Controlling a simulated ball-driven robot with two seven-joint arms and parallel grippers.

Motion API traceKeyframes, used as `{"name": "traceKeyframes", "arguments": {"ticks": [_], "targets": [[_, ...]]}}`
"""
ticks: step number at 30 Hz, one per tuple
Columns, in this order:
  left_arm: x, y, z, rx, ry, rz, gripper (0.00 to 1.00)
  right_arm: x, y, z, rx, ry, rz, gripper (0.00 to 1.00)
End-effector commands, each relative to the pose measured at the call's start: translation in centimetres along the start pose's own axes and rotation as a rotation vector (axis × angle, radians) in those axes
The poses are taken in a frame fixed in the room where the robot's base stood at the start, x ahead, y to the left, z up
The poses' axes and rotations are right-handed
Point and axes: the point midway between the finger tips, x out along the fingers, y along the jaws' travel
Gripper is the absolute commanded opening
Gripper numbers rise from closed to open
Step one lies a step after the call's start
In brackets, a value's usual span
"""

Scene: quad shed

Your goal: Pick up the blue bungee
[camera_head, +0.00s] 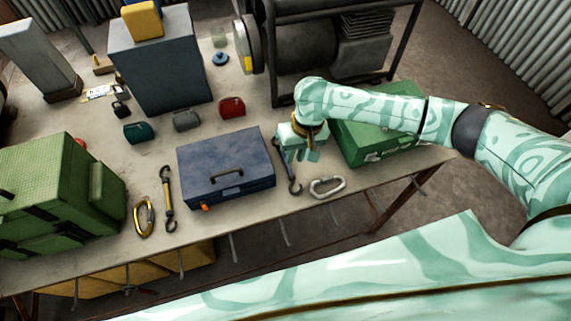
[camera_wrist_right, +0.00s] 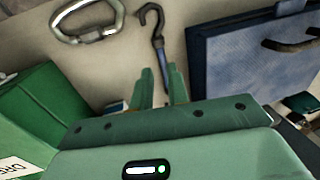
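The blue bungee (camera_head: 288,172) lies on the workbench between the blue toolbox and the green case, its dark hook pointing toward the front edge. My right gripper (camera_head: 301,155) is over the bungee's far part and hides some of it. In the right wrist view, the bungee (camera_wrist_right: 160,52) runs from its dark hook down toward the gap between the fingers of my right gripper (camera_wrist_right: 162,78). The fingers are apart, with the blue cord showing between them. I cannot tell how far above the bungee they are. My left gripper is out of view.
The blue toolbox (camera_head: 226,170) stands close left, the green case (camera_head: 370,145) close right. A silver carabiner (camera_head: 327,187) lies near the front edge. A yellow bungee (camera_head: 167,195) and yellow carabiner (camera_head: 144,216) lie farther left. A dark metal rack (camera_head: 330,45) stands behind.

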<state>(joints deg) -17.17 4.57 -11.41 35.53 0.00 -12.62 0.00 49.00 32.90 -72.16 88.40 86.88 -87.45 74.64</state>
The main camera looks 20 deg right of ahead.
Motion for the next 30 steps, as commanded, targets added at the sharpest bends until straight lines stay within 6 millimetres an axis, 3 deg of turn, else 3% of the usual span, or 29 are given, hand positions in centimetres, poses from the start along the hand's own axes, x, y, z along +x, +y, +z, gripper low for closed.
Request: {"name": "traceKeyframes", "arguments": {"ticks": [5, 14, 20, 23, 30], "targets": [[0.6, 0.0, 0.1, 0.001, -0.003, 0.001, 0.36, 1.2, 0.0, 0.0, -0.001, 0.0, 0.001, 0.17], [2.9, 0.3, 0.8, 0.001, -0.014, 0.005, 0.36, 5.8, -0.1, 0.0, -0.001, -0.002, 0.001, 0.17], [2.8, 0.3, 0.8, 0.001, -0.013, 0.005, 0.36, 5.7, -0.1, 0.0, -0.002, 0.002, 0.001, 0.17], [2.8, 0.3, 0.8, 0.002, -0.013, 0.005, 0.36, 5.7, -0.1, 0.0, -0.002, 0.002, 0.001, 0.0], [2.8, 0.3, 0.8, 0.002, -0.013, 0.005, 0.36, 5.7, -0.1, 0.0, -0.002, 0.002, 0.001, 0.0]]}}
